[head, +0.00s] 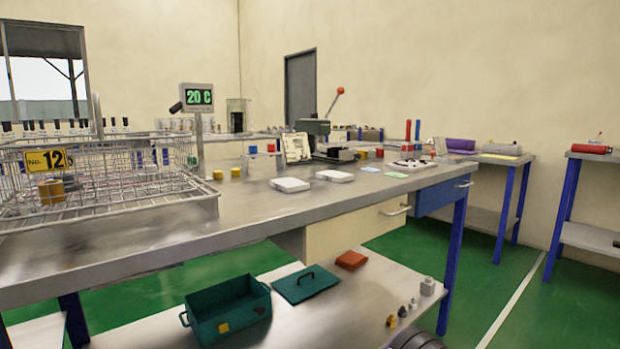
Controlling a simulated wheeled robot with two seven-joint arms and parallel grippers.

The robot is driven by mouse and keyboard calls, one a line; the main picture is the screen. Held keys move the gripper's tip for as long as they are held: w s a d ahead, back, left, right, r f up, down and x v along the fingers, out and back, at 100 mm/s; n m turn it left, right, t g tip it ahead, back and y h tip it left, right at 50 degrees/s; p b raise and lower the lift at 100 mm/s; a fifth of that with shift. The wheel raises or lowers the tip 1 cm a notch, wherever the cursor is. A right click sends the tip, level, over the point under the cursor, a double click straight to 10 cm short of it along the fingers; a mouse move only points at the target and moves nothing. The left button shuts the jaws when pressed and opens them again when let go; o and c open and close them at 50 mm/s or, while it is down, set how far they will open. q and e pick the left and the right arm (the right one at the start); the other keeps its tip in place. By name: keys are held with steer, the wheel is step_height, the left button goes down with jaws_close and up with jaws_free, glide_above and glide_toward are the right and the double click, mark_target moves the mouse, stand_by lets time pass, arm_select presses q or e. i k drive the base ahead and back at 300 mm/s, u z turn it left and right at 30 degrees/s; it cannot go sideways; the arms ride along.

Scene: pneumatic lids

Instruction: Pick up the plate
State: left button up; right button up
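Two white, flat, rounded rectangular pieces lie on the metal workbench top (215,210). The nearer white plate-like piece (290,185) is left of the other white plate-like piece (335,176). They lie apart, with bare metal between them. I cannot tell which of them is the plate. Neither of my grippers is in the head view.
A wire basket (100,200) marked No. 12 stands at the bench's left. A display (198,97) reads 20 C. A lever press (325,140) stands behind the white pieces. The lower shelf (340,310) holds a green box (228,310) and green lid (304,284).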

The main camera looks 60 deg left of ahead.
mark_target(332, 176)
steer(key=u, duration=1.25)
steer(key=i, duration=0.05)
steer(key=u, duration=0.1)
